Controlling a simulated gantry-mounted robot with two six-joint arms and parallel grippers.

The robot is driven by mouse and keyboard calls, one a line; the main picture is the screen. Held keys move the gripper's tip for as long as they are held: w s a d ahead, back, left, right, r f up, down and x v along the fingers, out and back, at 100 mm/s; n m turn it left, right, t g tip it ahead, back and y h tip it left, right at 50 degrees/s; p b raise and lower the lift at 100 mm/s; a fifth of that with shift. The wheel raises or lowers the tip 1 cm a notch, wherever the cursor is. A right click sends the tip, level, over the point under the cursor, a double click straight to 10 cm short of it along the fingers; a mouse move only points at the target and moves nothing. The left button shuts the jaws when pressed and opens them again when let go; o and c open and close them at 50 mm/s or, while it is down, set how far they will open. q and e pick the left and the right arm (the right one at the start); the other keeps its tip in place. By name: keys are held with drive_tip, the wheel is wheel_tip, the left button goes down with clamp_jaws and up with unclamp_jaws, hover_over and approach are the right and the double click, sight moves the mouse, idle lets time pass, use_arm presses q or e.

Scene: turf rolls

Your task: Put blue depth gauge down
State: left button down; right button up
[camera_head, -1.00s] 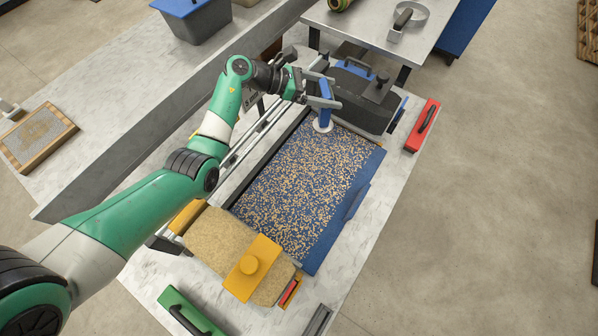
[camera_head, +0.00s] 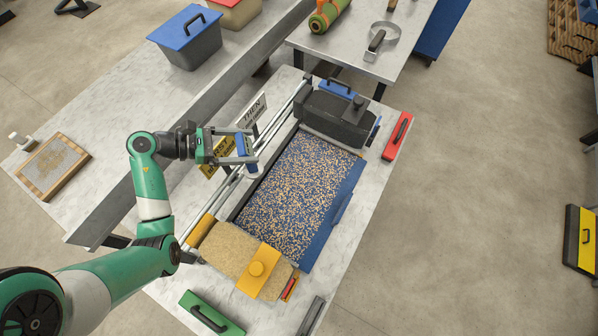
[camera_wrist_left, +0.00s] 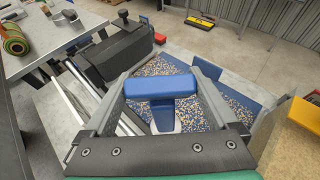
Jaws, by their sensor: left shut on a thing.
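The blue depth gauge (camera_head: 244,150) has a blue bar-shaped handle and a pale round foot. My left gripper (camera_head: 247,148) is shut on its handle and holds it near the left rails of the blue tray (camera_head: 340,205). In the left wrist view the blue handle (camera_wrist_left: 162,86) sits between the two grey fingers, with its stem and pale foot below, partly hidden by the wrist. The tray holds a speckled blue and tan layer. Whether the foot touches anything is unclear. My right gripper is not in view.
A dark hopper (camera_head: 335,118) stands at the tray's far end. A red float (camera_head: 397,136) and a green float (camera_head: 211,313) lie on the marble table. Signs (camera_head: 252,112) stand left of the rails.

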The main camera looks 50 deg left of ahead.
use_arm(q)
drive_tip(key=w+d+f+b, duration=0.4)
drive_tip(key=w+d+f, duration=0.5)
drive_tip(key=f, duration=0.4)
drive_tip(key=shift+w+d, duration=0.25)
drive_tip(key=shift+d, duration=0.4)
drive_tip(key=shift+f+b, duration=0.2)
drive_tip(key=shift+b, duration=0.1)
unclamp_jaws()
